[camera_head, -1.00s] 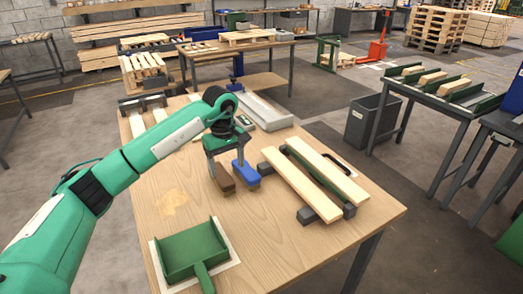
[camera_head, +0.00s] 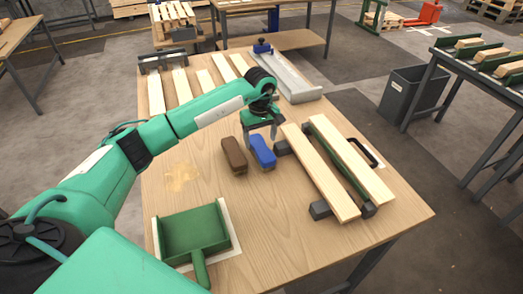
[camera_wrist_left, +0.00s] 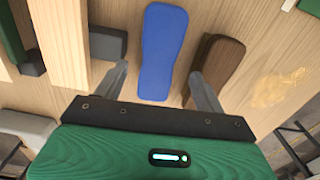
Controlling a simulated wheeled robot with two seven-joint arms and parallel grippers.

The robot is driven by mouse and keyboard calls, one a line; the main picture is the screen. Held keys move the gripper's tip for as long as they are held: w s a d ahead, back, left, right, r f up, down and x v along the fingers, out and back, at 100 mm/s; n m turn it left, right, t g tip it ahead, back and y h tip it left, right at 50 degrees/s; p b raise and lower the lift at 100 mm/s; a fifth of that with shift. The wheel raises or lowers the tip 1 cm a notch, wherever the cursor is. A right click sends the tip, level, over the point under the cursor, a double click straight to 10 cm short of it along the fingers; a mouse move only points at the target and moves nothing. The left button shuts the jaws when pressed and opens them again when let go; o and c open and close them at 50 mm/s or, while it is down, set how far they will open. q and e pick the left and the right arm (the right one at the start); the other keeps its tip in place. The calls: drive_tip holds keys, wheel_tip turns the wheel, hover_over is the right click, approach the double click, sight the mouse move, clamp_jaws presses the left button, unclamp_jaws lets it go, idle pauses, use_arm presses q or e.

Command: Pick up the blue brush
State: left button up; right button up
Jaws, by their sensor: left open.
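The blue brush (camera_head: 262,151) lies on the wooden worktable, just right of a brown brush (camera_head: 235,154). My left gripper (camera_head: 261,138) is open and empty, with its fingers pointing down at the far end of the blue brush. In the left wrist view the blue brush (camera_wrist_left: 161,50) lies between the two open fingers (camera_wrist_left: 160,72). The brown brush (camera_wrist_left: 216,68) is close beside the right-hand finger there. I cannot tell the height of the fingertips above the table. My right gripper is not in view.
Two pale planks (camera_head: 321,172) on dark blocks lie close on the right of the blue brush. A green dustpan (camera_head: 194,232) sits at the table's near left. Several slats (camera_head: 182,88) lie behind my arm. Bare tabletop is in front of the brushes.

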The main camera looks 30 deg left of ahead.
sight(261, 147)
use_arm(q)
drive_tip(key=shift+f, duration=0.25)
drive_tip(key=shift+f+p, duration=0.35)
drive_tip(key=shift+p, duration=0.1)
wheel_tip(261, 147, down, 4)
drive_tip(key=shift+w+r+p, duration=0.15)
drive_tip(key=shift+r+p, duration=0.1)
drive_tip(key=shift+p, duration=0.4)
drive_tip(key=shift+f, duration=0.35)
drive_tip(key=c, duration=1.1)
drive_tip(key=shift+c, duration=0.2)
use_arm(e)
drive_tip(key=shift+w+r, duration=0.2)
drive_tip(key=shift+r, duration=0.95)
